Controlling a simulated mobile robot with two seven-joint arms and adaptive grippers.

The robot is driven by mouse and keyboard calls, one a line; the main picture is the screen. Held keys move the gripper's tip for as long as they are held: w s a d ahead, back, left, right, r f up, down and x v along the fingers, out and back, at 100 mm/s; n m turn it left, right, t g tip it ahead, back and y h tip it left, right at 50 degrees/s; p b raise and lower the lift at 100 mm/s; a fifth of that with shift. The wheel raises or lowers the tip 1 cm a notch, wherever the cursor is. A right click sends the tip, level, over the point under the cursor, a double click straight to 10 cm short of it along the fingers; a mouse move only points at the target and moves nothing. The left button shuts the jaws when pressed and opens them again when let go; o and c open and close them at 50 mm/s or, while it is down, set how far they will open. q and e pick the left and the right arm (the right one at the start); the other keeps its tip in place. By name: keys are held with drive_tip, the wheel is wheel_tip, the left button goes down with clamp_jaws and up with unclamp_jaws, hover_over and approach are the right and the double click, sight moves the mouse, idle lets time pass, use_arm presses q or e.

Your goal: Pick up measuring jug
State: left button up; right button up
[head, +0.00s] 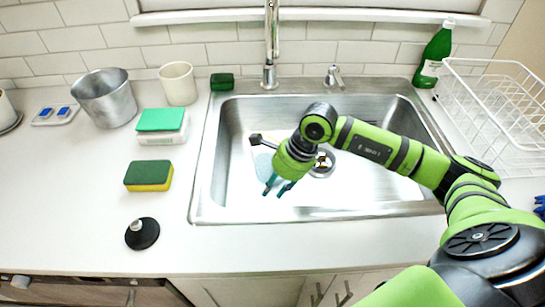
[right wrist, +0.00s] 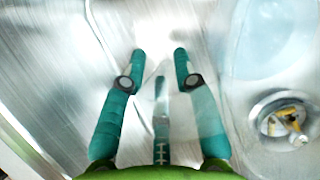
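A clear, pale-blue thing in the sink, which looks like the measuring jug (head: 264,164), shows just left of my right gripper (head: 277,188) in the head view, partly hidden by it. In the right wrist view a pale-blue see-through shape, likely the jug (right wrist: 275,40), fills the upper right. My right gripper (right wrist: 158,66) points down into the sink, its two teal fingers apart. A narrow teal strip with pale tick marks (right wrist: 160,120) shows between the fingers; I cannot tell whether it is part of the jug. My left gripper is out of view.
The steel sink (head: 205,185) has a drain (right wrist: 283,120) right of my fingers and a faucet (head: 270,50) behind. A dish rack (head: 495,100) and green bottle (head: 434,55) stand right. A metal pot (head: 107,100), cup (head: 178,84) and sponge (head: 148,175) stand left.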

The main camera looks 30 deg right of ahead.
clamp_jaws()
drive_tip(key=shift+r, duration=0.2)
